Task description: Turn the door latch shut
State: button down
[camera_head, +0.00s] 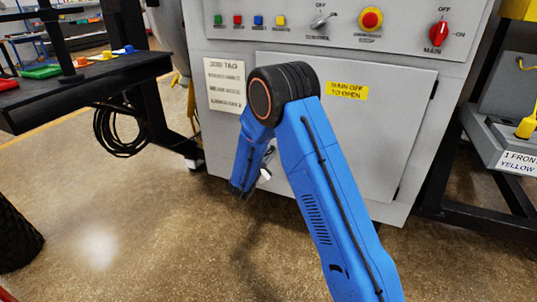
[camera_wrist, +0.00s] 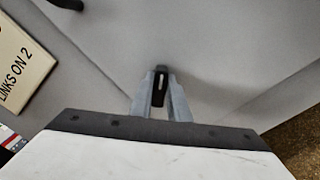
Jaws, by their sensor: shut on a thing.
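The grey cabinet door (camera_head: 390,130) carries a yellow label reading MAIN OFF TO OPEN. The door looks closed against the cabinet front. In the wrist view the door latch (camera_wrist: 159,98) is a small dark, upright-looking piece with a pale streak near its top. My gripper (camera_wrist: 161,76) has its two grey fingers on either side of it, shut on it, close to the grey panel. In the head view my blue arm hides the latch and the fingertips.
Above the door is a control panel with a red main knob (camera_head: 438,34), a red emergency button (camera_head: 370,19) and small coloured buttons. A tag board (camera_head: 224,85) hangs left of the door. A black table (camera_head: 100,85) stands left, a rack right.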

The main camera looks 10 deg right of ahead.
jog(key=n, duration=0.4)
jog(key=shift+a+n, duration=0.1)
jog(key=shift+n, duration=0.2)
jog(key=n, duration=0.4)
jog(key=shift+w+a+n, duration=0.1)
jog(key=shift+w+n, duration=0.05)
jog(key=shift+n, duration=0.15)
jog(key=c, duration=1.7)
grip_release()
jog(key=v, duration=1.7)
jog(key=shift+a+r, duration=0.1)
